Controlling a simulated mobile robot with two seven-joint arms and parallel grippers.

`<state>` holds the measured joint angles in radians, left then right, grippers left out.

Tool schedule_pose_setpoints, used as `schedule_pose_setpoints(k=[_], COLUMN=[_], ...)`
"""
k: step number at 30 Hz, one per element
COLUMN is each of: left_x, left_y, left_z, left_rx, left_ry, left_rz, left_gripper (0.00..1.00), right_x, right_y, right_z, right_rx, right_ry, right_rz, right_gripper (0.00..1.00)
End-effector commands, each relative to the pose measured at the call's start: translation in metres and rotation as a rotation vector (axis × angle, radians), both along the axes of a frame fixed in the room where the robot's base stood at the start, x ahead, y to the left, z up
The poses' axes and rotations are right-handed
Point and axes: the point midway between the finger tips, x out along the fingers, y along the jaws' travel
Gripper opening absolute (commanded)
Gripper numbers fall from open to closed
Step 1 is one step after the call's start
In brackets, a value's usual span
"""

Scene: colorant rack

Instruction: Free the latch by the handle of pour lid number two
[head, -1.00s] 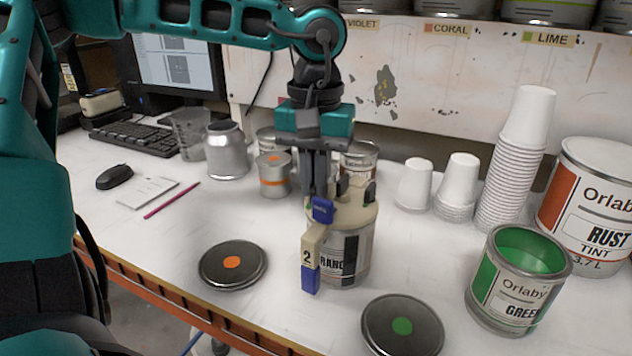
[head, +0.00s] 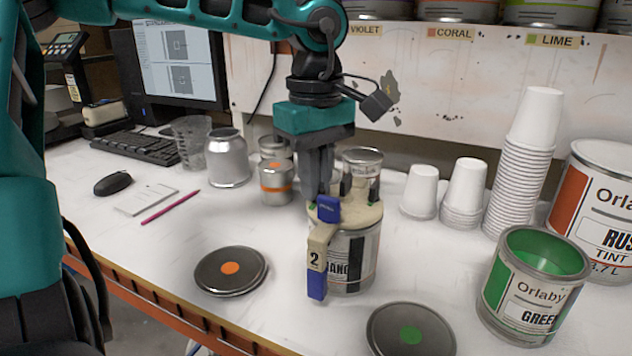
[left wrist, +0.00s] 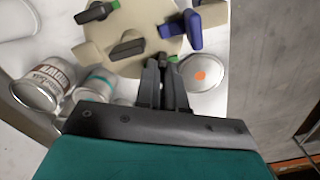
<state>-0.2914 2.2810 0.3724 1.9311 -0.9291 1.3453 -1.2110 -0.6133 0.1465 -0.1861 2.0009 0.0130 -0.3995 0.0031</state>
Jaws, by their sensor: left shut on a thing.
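My left gripper (head: 318,190) points down at the lid's rim beside the handle, shut on a latch there. That latch is mostly hidden by the fingers (left wrist: 162,68); a green mark shows beside them. My right gripper is not in view.
A lid with an orange dot (head: 231,271) and one with a green dot (head: 410,332) lie in front. An open green can (head: 534,283) stands right, with paper cups (head: 515,170) behind. Small tins (head: 276,182) stand close behind the gripper.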

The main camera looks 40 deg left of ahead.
Motion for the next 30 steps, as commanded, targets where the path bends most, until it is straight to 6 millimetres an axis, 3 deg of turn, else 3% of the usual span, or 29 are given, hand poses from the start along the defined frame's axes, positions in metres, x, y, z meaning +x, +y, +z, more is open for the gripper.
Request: schedule_pose_setpoints(k=[12,30], left_x=[-0.0009,-0.0012], left_y=[0.0001,0.0], left_z=[0.0,0.0005], left_rx=[0.0,0.0], left_ry=[-0.002,-0.001], left_rz=[0.25,0.311], left_gripper=[0.0,0.0], right_x=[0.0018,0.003], right_y=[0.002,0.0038], right_z=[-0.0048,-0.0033], right_rx=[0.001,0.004], right_ry=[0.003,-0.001], right_rz=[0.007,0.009], right_gripper=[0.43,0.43])
